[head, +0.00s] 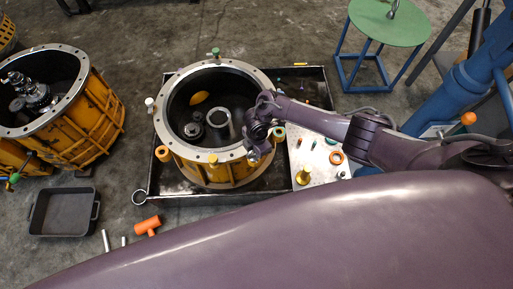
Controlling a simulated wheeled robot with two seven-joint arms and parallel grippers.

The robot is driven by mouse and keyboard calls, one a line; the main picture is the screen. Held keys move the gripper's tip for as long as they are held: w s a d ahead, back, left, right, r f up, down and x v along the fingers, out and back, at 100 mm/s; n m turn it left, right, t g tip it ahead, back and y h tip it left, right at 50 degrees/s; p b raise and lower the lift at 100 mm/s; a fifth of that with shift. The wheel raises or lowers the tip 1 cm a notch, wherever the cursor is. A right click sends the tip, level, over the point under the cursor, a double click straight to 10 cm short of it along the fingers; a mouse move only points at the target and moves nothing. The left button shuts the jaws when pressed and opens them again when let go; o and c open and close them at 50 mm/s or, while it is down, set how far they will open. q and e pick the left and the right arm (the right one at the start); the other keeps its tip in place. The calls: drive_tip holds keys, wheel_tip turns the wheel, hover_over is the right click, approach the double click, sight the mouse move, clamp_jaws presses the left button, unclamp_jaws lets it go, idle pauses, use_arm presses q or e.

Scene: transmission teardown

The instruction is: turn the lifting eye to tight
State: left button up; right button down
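The orange round transmission housing (232,174) stands open-topped, with a pale metal flange (180,77) and dark insides. My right arm comes in from the right. Its gripper (257,156) is over the right front part of the flange, beside an orange knob-like piece (279,134). The gripper is small and dark here, so I cannot tell whether its fingers are open or shut. I cannot make out a lifting eye with certainty; one at the gripper would be hidden. My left gripper is not in view.
The housing stands in a black tray (312,76). A pale board (318,160) with small parts lies at right. A second orange housing (88,122), a dark bin (64,211) and an orange mallet (147,226) are at left. A green stool (388,22) stands back right.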

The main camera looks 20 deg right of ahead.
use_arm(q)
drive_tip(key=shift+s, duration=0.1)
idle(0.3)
use_arm(e)
drive_tip(key=c, duration=1.4)
unclamp_jaws()
drive_tip(key=shift+c, duration=0.2)
drive_tip(key=shift+r, duration=0.1)
wheel_tip(320, 180, up, 6)
drive_tip(key=shift+r+p, duration=0.15)
drive_tip(key=shift+p, duration=1)
drive_tip(key=shift+r, duration=0.65)
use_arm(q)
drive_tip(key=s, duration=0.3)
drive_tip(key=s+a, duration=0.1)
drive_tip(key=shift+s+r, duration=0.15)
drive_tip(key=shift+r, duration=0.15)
